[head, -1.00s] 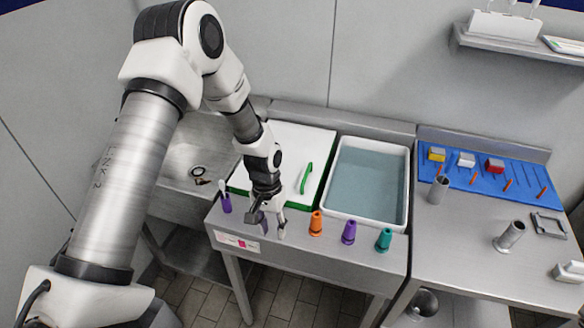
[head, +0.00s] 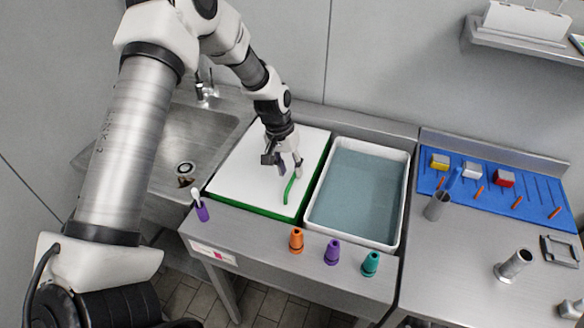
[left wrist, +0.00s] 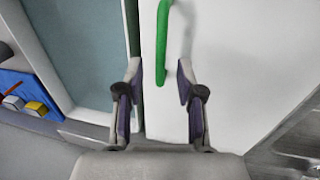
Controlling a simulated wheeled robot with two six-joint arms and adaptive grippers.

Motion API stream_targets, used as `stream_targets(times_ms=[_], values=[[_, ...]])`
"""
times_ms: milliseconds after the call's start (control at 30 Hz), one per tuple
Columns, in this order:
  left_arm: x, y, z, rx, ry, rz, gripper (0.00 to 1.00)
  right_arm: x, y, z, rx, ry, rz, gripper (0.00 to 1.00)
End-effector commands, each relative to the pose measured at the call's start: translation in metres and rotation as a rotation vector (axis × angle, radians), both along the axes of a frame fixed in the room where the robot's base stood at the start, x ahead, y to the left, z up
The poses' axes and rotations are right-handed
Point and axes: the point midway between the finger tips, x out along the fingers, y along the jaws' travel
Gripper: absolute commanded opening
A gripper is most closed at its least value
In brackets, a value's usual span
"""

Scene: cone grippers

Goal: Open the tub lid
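The tub lid (head: 240,165) is a flat white panel with a green edge, and it lies flat beside the open water basin. Its handle is a curved green bar (head: 290,188) near the lid's right side. My left gripper (head: 289,169) is over the lid, just behind the handle and pointing down. The green handle (left wrist: 162,45) lies ahead, in line with the gap. Whether a finger touches the lid is unclear. My right gripper is not in view.
An open white basin of bluish water (head: 358,190) is right of the lid. Orange (head: 296,240), purple (head: 332,252) and teal (head: 370,264) cones stand along the front ledge. A purple holder (head: 202,212) stands front left. A sink (head: 190,140) is left, and a blue mat (head: 530,205) right.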

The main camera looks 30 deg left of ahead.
Motion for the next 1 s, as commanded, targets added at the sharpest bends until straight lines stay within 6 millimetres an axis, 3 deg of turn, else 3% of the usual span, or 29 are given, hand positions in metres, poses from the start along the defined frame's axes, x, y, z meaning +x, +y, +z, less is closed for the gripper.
stream_targets(times_ms=[133, 333, 367, 467, 900, 967, 1000], values=[[0.0007, -0.0025, -0.0140, 0.001, 0.000, 0.000, 0.37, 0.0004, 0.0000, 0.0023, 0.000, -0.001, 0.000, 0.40], [0.0009, -0.0027, -0.0154, 0.001, -0.002, 0.000, 0.37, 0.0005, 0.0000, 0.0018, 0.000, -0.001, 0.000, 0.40], [0.0009, -0.0027, -0.0154, 0.001, -0.001, 0.000, 0.34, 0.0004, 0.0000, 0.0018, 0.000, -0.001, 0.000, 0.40], [0.0008, -0.0027, -0.0153, 0.001, -0.001, 0.000, 0.00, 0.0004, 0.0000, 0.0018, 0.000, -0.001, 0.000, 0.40], [0.0007, -0.0015, -0.0104, -0.021, -0.007, 0.001, 0.00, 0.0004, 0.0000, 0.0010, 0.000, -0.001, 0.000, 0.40], [0.0007, -0.0018, -0.0104, -0.020, -0.006, 0.000, 0.18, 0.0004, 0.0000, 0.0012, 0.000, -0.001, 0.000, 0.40], [0.0006, -0.0018, -0.0105, -0.020, -0.006, 0.000, 0.32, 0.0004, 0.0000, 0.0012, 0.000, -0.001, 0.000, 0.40]])
